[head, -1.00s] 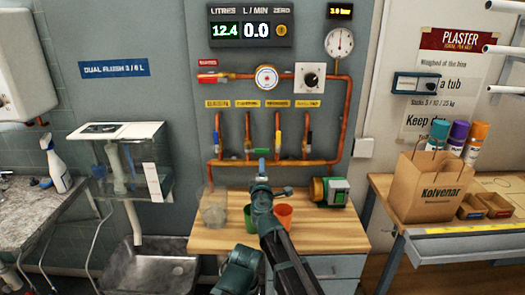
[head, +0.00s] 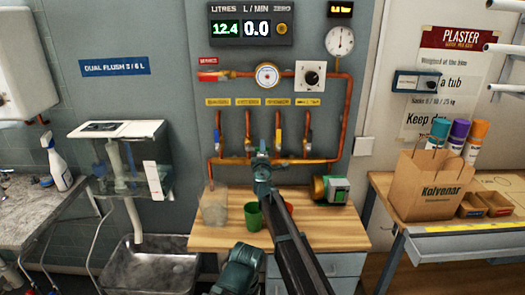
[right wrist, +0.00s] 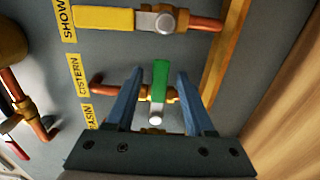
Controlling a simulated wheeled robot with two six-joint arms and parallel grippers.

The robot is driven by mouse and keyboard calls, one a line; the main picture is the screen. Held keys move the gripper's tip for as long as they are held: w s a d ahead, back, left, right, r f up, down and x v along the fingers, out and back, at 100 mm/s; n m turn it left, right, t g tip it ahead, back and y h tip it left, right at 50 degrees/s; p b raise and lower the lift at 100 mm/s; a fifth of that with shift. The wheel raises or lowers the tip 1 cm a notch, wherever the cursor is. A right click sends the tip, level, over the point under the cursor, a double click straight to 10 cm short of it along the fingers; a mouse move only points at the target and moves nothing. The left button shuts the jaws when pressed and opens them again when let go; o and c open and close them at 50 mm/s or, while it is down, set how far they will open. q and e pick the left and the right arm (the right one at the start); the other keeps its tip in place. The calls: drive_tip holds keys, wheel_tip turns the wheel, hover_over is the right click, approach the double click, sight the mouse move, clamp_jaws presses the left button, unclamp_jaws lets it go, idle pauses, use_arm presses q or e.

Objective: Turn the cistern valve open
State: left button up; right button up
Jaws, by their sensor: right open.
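The cistern valve has a green lever (right wrist: 160,80) beside the CISTERN label in the right wrist view. The lever lies across its copper pipe. In the head view this valve (head: 248,146) is second from the left in the row on the wall. My right gripper (right wrist: 160,75) is open, with one blue finger on each side of the green lever and a visible gap to it. In the head view the right gripper (head: 262,152) is in front of the valve row, just right of the cistern valve.
The shower valve's yellow lever (right wrist: 103,20) lies along its pipe, close by. Below, a clear beaker (head: 214,210), a green cup (head: 253,217) and a partly hidden orange cup stand on the wooden bench (head: 340,235), with a green pump (head: 332,190) at right.

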drive_tip(key=shift+w, duration=0.4)
drive_tip(key=shift+s, duration=0.1)
clamp_jaws()
idle(1.1)
